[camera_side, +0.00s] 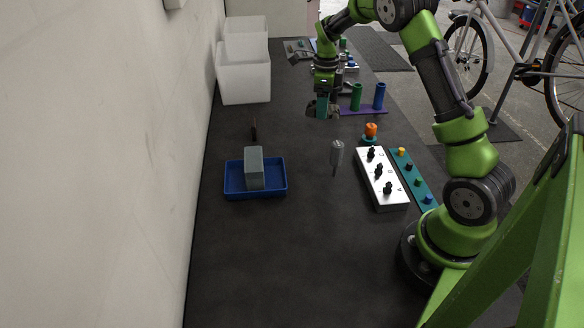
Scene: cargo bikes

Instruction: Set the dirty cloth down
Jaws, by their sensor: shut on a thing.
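My gripper (322,112) hangs pointing down over the far middle of the dark table, left of the green and blue cylinders. It is shut on a small teal thing (322,101) that shows between its fingers. This looks like the dirty cloth, but it is too small to make out folds or dirt. The held thing appears to be above the table; the exact height cannot be told. No other cloth is clearly visible.
A blue tray (271,192) holds a grey block (254,168). White bins (244,80) stand by the wall. Green (356,97) and blue (379,96) cylinders stand on a purple base. A silver tool (336,154) and white panel (384,188) are nearer. The front table is clear.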

